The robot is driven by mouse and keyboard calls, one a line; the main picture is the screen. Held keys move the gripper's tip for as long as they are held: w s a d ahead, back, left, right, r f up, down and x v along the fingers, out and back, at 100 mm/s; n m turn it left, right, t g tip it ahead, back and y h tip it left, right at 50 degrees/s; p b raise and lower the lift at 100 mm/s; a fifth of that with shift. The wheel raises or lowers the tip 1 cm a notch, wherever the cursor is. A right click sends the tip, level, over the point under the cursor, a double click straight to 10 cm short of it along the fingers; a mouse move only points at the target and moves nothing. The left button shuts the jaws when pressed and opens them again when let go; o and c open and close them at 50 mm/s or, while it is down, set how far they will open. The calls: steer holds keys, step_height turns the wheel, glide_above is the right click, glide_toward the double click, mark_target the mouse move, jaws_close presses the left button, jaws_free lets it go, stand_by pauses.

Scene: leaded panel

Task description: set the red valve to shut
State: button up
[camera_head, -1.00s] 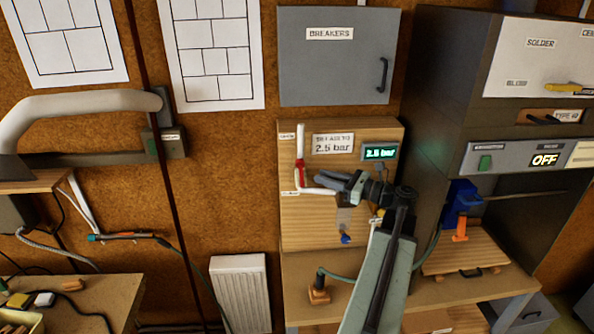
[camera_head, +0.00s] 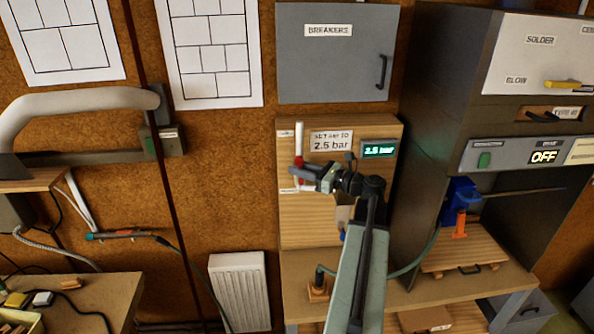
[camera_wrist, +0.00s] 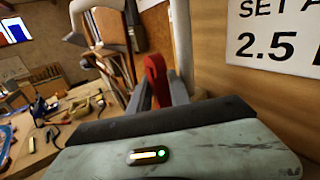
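The red valve (camera_head: 299,159) is on a vertical white pipe at the left of the wooden panel (camera_head: 310,228). Its lower part is hidden behind my gripper in the head view. My gripper (camera_head: 300,178) is at the valve, with its fingers pointing left. In the wrist view the red handle (camera_wrist: 156,72) stands upright between the two dark fingers of my gripper (camera_wrist: 158,92). The fingers are apart on either side of it; no firm grip shows.
A "2.5 bar" label (camera_head: 331,141) and a lit green display (camera_head: 379,149) reading 2.5 bar are above my gripper. A grey breaker box (camera_head: 330,70) hangs above the panel. A dark cabinet (camera_head: 430,120) stands close on the right. A white radiator (camera_head: 238,292) is below left.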

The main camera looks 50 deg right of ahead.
jaws_close()
stand_by(1.3)
